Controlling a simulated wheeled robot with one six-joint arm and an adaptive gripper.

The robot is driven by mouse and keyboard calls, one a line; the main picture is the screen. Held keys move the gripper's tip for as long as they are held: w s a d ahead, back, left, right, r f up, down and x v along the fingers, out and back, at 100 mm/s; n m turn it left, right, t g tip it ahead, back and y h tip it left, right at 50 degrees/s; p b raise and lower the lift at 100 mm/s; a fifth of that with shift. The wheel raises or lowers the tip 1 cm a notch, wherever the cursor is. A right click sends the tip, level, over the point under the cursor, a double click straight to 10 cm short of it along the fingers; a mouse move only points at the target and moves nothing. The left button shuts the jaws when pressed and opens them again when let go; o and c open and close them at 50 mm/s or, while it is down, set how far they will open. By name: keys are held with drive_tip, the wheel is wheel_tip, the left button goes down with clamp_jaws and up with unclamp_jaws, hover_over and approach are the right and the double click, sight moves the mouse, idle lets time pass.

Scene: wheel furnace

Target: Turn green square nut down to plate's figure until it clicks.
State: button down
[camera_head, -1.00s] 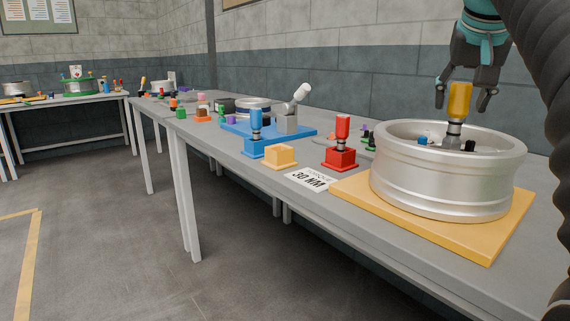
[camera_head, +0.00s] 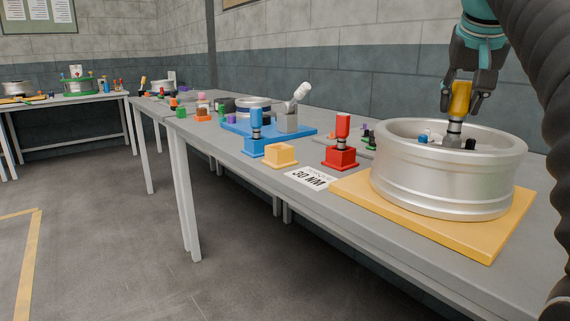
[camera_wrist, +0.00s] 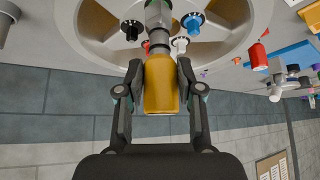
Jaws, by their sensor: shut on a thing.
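My gripper (camera_head: 461,101) is shut on the yellow handle (camera_head: 460,96) of an upright driver; the wrist view shows a finger on each side of the handle (camera_wrist: 161,85). The driver's grey shaft and socket (camera_wrist: 158,18) reach down into the hub of the silver wheel (camera_head: 450,190). I cannot make out the green square nut; the socket may hide it. The white plate (camera_head: 309,180) reads 30 NM.
The wheel lies on a yellow base (camera_head: 440,235) near the table's front edge. To its left stand a red driver in a red holder (camera_head: 341,157), an empty-looking yellow block (camera_head: 280,156) and a blue driver (camera_head: 256,125) in a blue holder. Further tables stand behind.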

drive_tip(key=shift+r+p, duration=0.7)
drive_tip(key=shift+r, duration=0.1)
idle(0.6)
drive_tip(key=shift+r, duration=0.1)
drive_tip(key=shift+w+r, duration=0.1)
drive_tip(key=shift+r, duration=3.35)
